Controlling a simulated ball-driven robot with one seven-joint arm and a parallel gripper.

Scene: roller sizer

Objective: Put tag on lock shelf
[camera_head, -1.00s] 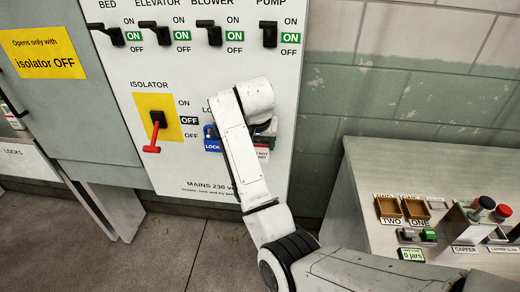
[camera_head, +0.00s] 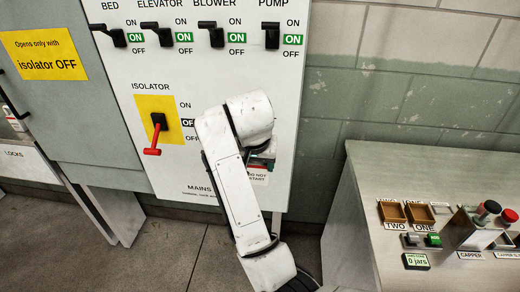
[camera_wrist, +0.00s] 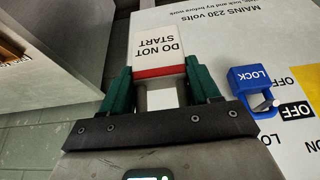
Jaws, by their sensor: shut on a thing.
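The white tag (camera_wrist: 158,42) reads "DO NOT START" and has a red band along its edge. In the wrist view it sits between the two green fingers of my gripper (camera_wrist: 160,78), which is shut on it. The tag's lower part also shows in the head view (camera_head: 258,178), in front of the white panel, below my wrist. I cannot tell whether it touches the panel. A white ledge marked "LOCKS" (camera_head: 22,158) is at the left edge of the head view, partly cut off.
A blue lock (camera_wrist: 256,84) is on the panel beside my gripper. The isolator's red handle (camera_head: 152,152) points down, with "OFF" lit. A grey cabinet (camera_head: 70,105) lies between panel and ledge. A control desk (camera_head: 365,190) stands at the right.

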